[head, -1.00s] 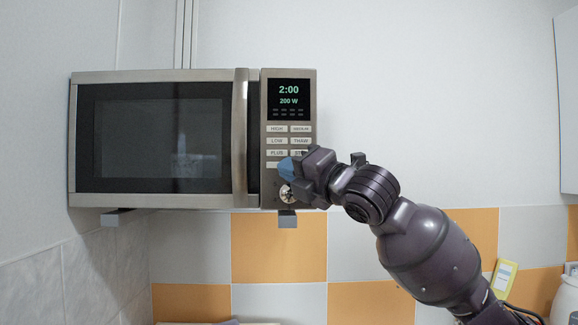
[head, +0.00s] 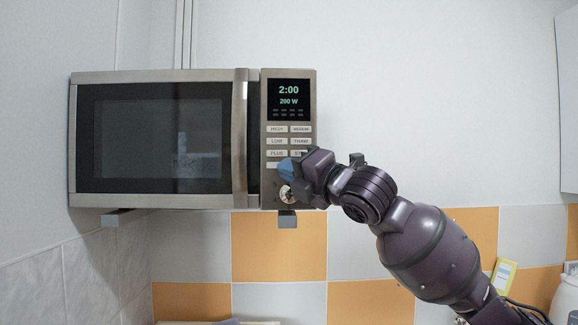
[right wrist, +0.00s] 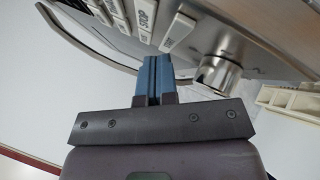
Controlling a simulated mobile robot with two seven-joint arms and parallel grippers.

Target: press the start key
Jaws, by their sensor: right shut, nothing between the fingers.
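The microwave (head: 155,200) hangs on the wall with its door shut. Its control panel has a lit display (head: 288,98) reading 2:00 and 200 W, above rows of pale keys. The lowest key (head: 272,165), probably the start key, is partly hidden behind my right gripper (head: 284,168). In the right wrist view the lowest key (right wrist: 178,33) lies just beyond the blue fingertips (right wrist: 152,65), below the STOP key (right wrist: 146,15); its label is hard to read. The right gripper is shut and empty, close in front of the panel; I cannot tell whether it touches. The left gripper is out of view.
A round metal knob (head: 287,193) sits just below the fingertips and also shows in the right wrist view (right wrist: 217,75). The vertical door handle (head: 240,135) is left of the panel. The wall right of the microwave is clear above my arm.

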